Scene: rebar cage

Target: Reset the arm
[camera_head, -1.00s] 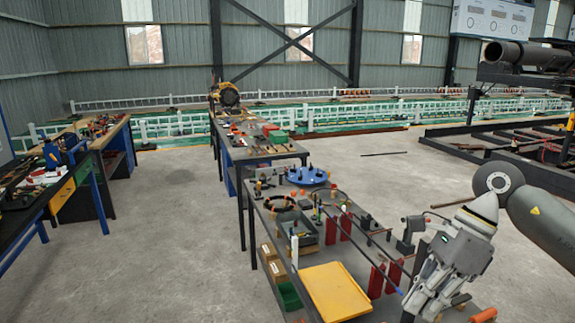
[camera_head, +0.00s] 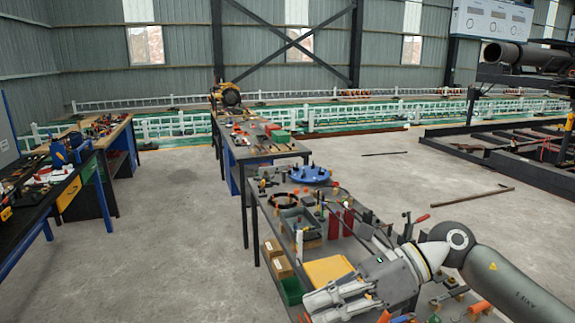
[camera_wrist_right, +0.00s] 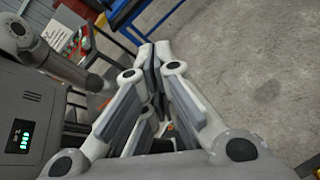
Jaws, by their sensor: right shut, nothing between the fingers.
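My right arm (camera_head: 515,285) comes in from the lower right in the head view. Its gripper (camera_head: 312,302) points left at the near edge of the workbench, in front of the yellow tray (camera_head: 325,268), and hides part of it. The gripper also shows in the right wrist view (camera_wrist_right: 153,60), its fingers drawn together with nothing between them. Whether it touches the bench cannot be told. My left gripper is in neither view.
The grey workbench (camera_head: 277,225) carries a blue round plate (camera_head: 309,174), a grey bin (camera_head: 300,222), red blocks (camera_head: 336,222) and several tools. A green box (camera_head: 291,290) sits below the tray. The concrete floor (camera_head: 170,250) on the left is clear.

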